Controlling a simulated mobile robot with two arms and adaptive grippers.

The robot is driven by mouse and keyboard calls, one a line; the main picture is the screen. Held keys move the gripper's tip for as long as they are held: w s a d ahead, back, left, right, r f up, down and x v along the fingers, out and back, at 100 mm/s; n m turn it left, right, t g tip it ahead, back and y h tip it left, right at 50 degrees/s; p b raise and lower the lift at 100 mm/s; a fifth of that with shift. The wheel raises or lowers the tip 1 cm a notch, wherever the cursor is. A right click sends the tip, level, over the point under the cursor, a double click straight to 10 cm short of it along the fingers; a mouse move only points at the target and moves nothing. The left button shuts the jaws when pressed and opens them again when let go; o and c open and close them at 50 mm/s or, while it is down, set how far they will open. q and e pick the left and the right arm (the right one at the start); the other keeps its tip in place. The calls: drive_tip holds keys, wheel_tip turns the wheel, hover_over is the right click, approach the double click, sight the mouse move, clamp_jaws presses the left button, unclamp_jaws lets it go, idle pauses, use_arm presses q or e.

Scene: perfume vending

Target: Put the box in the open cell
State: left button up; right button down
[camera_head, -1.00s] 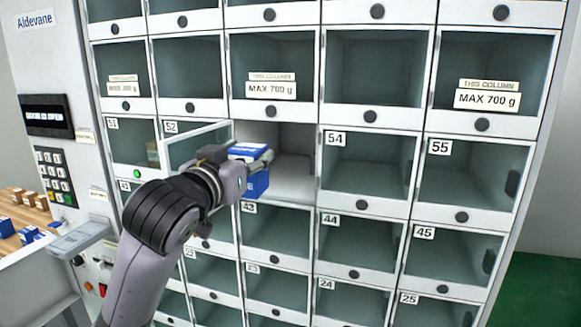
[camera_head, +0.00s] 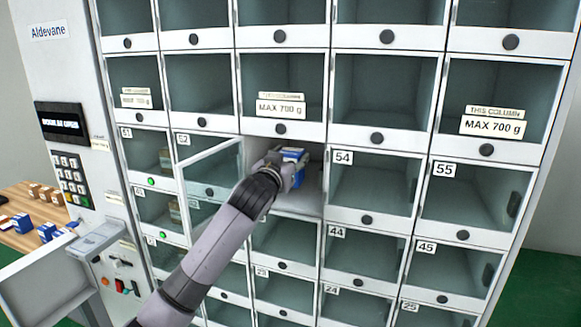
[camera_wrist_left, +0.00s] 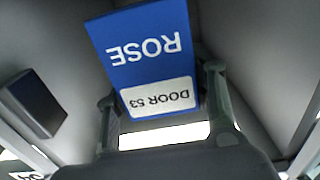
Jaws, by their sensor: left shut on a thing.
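The box (camera_head: 298,156) is blue and white. In the left wrist view it (camera_wrist_left: 142,55) shows the words "ROSE" and "DOOR 53", upside down. My left gripper (camera_head: 290,168) is shut on the box, with one finger on each side of it in the left wrist view (camera_wrist_left: 163,105). Gripper and box are inside the open cell (camera_head: 312,190), between the cells labelled 52 and 54. The cell's door (camera_head: 212,168) is swung open to the left. Whether the box touches the cell floor is hidden by my arm. My right gripper is not in view.
Closed clear-fronted cells surround the open one; cell 54 (camera_head: 375,185) is just to its right. A keypad panel (camera_head: 70,178) is at the left. A wooden counter (camera_head: 18,238) with several small boxes stands at far left, near an opened white flap (camera_head: 45,290).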

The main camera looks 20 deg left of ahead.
use_arm(q)
wheel_tip(320, 180, down, 3)
drive_tip(key=shift+s+f+p, duration=0.1)
drive_tip(key=shift+s+p, duration=0.05)
drive_tip(key=shift+p, duration=0.6)
drive_tip(key=shift+f+p, duration=0.15)
drive_tip(key=shift+p, duration=0.2)
drive_tip(key=shift+w+f, duration=0.2)
drive_tip(key=shift+w, duration=0.05)
drive_tip(key=shift+f, duration=0.1)
drive_tip(key=shift+f, duration=0.15)
drive_tip(key=o, duration=1.2)
drive_tip(key=shift+o, duration=0.2)
